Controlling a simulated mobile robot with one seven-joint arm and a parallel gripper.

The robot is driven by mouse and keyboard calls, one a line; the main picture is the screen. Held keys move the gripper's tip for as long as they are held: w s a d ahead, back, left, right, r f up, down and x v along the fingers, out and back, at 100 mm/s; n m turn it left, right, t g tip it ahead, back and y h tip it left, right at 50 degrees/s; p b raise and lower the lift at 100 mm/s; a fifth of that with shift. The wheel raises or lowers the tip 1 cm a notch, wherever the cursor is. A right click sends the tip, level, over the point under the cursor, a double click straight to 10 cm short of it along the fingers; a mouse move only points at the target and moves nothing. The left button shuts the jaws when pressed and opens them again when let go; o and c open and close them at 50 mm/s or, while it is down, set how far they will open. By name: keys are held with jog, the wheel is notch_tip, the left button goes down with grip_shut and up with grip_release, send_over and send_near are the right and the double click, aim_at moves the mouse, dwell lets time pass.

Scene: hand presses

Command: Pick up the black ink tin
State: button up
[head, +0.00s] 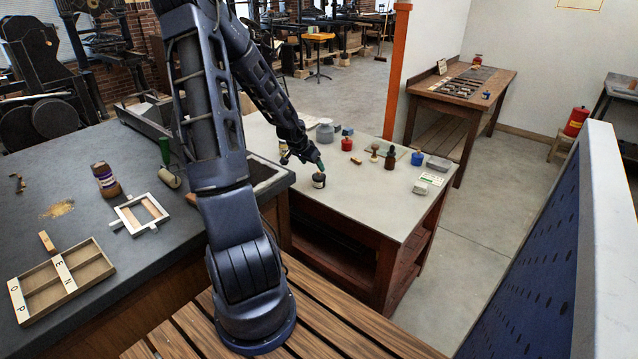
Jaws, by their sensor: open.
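A small black tin (318,180) with a pale label stands upright near the left front edge of the light-topped table (375,213). I take it for the black ink tin. My gripper (303,162) is at the end of my arm, just above and beside the tin. One finger with a green part shows close over the tin's top; the other side is to the left. The gripper is open, with nothing seen held. At this size I cannot tell whether a finger touches the tin.
Behind the tin stand a grey jar (325,131), a red pot (347,144), stamps, a dark bottle (390,158) and a blue pot (417,158). A pale box (428,183) lies at right. The table's front middle is clear. A dark bench (150,255) adjoins at left.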

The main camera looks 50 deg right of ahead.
aim_at(318, 175)
jog(key=shift+x, duration=5.35)
jog(key=shift+w+a+f, duration=0.1)
jog(key=shift+a, duration=0.1)
jog(key=c, duration=1.2)
